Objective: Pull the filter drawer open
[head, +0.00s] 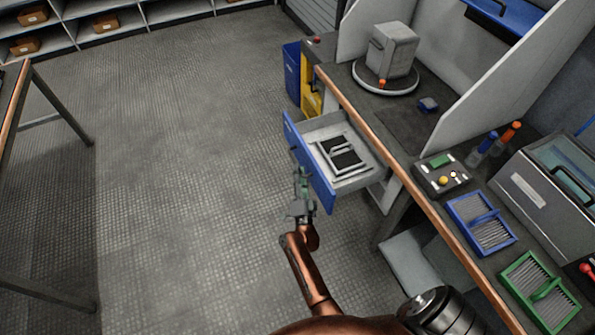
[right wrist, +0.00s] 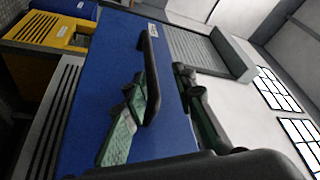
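The filter drawer (head: 310,170) has a blue front and stands pulled out from under the bench. A dark filter with a light frame (head: 342,154) lies inside it. In the right wrist view the blue drawer front (right wrist: 95,85) carries a black bar handle (right wrist: 151,80). My right gripper (head: 302,176) is at the drawer's outer face. In the right wrist view its green-padded fingers (right wrist: 163,105) are apart, one on each side of the handle, with a visible gap on the right side. Whether either finger touches the handle is unclear. My left gripper is not in view.
A blue-framed filter (head: 480,222), a green-framed filter (head: 540,290) and a control box (head: 441,174) lie on the bench. A yellow bin (head: 311,97) and a blue bin (head: 291,72) stand beyond the drawer. The floor (head: 180,170) left of the drawer is clear.

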